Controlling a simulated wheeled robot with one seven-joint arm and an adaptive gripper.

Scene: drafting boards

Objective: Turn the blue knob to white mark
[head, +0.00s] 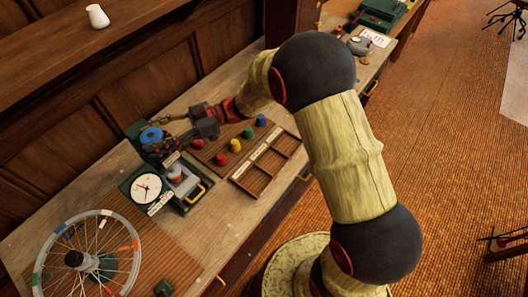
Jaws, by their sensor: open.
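The blue knob (151,135) is a round blue piece on a dark green unit (133,129) at the left of the bench, close to the wall. My gripper (160,136) reaches in from the right with its fingers spread at the knob. The fingers look to be around or just beside the knob; I cannot tell whether they touch it. Part of the knob's base and the unit is hidden behind the fingers. I cannot make out the white mark.
A white dial (146,188) and a grey device with a yellow handle (183,180) stand just in front. A wooden board holds several coloured pegs (235,145) under my arm, beside a divided tray (267,163). A spoked wheel (85,258) lies front left.

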